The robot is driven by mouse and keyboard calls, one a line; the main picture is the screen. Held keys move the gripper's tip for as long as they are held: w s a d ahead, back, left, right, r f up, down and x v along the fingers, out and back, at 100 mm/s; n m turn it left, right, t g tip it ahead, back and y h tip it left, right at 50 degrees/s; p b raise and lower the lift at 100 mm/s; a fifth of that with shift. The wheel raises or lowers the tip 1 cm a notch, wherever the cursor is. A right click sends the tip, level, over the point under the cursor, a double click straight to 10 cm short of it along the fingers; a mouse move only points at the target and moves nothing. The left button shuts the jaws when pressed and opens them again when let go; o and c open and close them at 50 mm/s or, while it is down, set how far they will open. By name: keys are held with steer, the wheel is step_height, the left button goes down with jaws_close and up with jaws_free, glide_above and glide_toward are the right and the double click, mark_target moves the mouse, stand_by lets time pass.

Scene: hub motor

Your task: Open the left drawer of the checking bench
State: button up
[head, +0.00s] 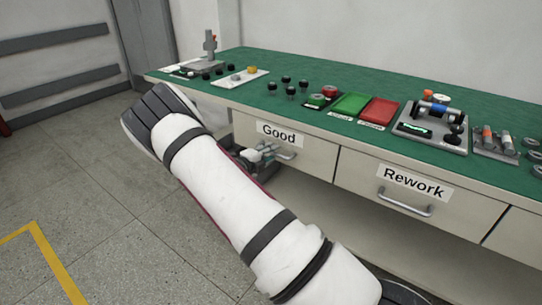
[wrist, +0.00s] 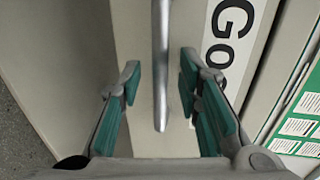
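The left drawer (head: 312,154) of the checking bench carries a "Good" label (head: 279,135), and its front looks flush with the bench. Its grey bar handle (head: 286,155) also shows in the wrist view (wrist: 160,40). My gripper (wrist: 160,82) is open, with one green-padded finger on each side of the handle's end. The pads are apart from the bar; how deep it sits between them I cannot tell. In the head view my gripper (head: 262,155) is at the left part of the handle, partly hidden by my arm.
A "Rework" drawer (head: 400,200) with its own handle is to the right. The green bench top (head: 330,80) holds knobs, a green tray (head: 350,104), a red tray (head: 379,112) and fixtures. Grey floor (head: 110,220) left of my arm is clear.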

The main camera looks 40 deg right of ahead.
steer(key=shift+w+d+f, duration=0.1)
steer(key=shift+w+d, duration=0.05)
steer(key=shift+d, duration=0.4)
jaws_close()
steer(key=f+p+v, duration=0.3)
steer(key=v, duration=1)
steer(key=a+f+p+v, duration=0.1)
steer(key=f+p+v, duration=0.1)
steer(key=v, duration=1.2)
steer(key=shift+f+p, duration=0.4)
steer(key=shift+p, duration=0.45)
steer(key=shift+a, duration=0.1)
jaws_free()
